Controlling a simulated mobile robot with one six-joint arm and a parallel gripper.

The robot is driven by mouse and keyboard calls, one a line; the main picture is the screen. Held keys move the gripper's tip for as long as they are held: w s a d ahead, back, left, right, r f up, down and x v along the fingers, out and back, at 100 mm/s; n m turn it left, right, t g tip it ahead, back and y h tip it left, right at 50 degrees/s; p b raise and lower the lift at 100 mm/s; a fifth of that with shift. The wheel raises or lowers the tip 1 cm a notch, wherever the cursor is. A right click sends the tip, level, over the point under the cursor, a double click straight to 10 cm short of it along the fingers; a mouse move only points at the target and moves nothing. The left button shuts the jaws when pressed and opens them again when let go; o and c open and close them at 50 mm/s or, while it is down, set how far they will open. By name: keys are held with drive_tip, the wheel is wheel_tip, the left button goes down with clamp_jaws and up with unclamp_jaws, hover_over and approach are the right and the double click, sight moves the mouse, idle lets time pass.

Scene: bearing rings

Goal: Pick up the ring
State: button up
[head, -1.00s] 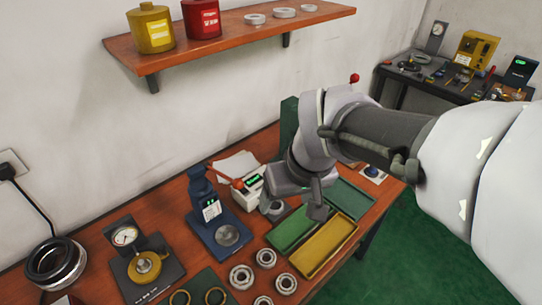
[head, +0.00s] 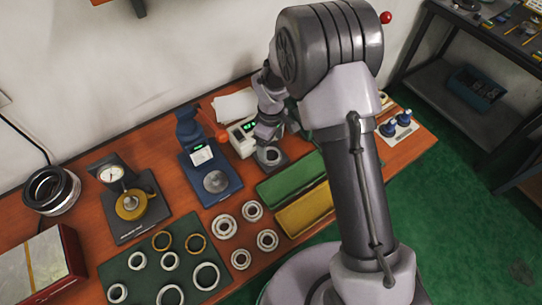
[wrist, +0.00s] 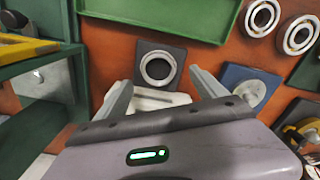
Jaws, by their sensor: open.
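A grey metal ring (wrist: 158,84) lies flat on a dark square plate (wrist: 176,55) in the wrist view. The same ring (head: 272,155) shows small on its plate near the middle of the table in the head view. My gripper (wrist: 161,78) is open and empty. In the wrist view its two fingers point toward the plate, one on each side of the ring in the picture. In the head view my gripper (head: 268,138) is just above the ring, apart from it as far as I can tell, and partly hidden by my arm.
Several bearings and a dark green mat (head: 140,283) with rings lie nearer.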

sight(272, 154)
wheel_tip(272, 154, down, 5)
drive_tip(key=shift+w+d+f+b, duration=0.1)
drive_tip(key=shift+d+f+b, duration=0.05)
drive_tip(key=shift+b, duration=0.9)
drive_tip(key=shift+c, duration=0.4)
drive_tip(key=c, duration=1.5)
drive_tip(key=shift+r, duration=0.3)
